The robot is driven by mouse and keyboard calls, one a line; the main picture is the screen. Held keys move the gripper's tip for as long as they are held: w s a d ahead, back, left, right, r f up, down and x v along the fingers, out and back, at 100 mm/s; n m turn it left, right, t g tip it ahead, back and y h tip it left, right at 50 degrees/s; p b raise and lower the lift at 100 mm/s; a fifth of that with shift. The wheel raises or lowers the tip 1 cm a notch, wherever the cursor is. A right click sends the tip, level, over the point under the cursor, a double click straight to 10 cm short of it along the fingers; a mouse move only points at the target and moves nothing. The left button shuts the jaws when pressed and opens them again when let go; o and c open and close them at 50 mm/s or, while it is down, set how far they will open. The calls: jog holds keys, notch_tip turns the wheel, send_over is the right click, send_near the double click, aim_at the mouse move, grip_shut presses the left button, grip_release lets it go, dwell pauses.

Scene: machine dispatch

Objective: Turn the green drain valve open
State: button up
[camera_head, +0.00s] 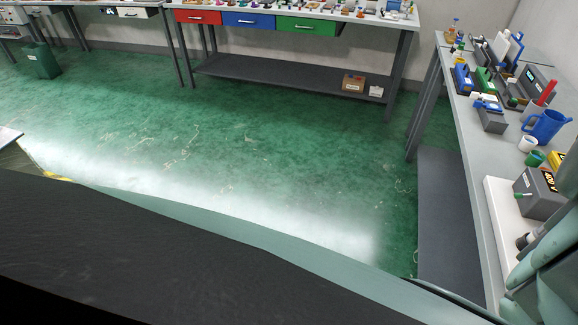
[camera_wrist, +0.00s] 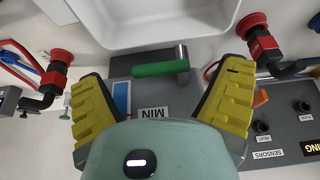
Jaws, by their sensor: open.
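The green drain valve handle (camera_wrist: 158,69) shows in the wrist view as a short green bar lying nearly level. Its right end meets a grey metal pipe (camera_wrist: 181,53) below a white basin. My gripper (camera_wrist: 163,73) is open, with one yellow finger on each side of the handle in the picture. Nothing is seen between the fingers in their grasp, and I cannot tell how near in depth they are. The handle cannot be made out for certain in the head view.
Red knobs on black fittings stand left (camera_wrist: 61,58) and right (camera_wrist: 254,27) of the fingers. The white basin (camera_wrist: 200,35) is at the top. A grey panel with sensor labels (camera_wrist: 280,140) lies right. The head view shows a crowded bench (camera_head: 470,145) and clear green floor (camera_head: 220,150).

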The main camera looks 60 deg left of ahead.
jog(key=shift+a+f, duration=0.1)
jog(key=shift+f, duration=0.05)
jog(key=shift+c, duration=0.4)
jog(key=c, duration=1.2)
jog(key=shift+c, duration=0.2)
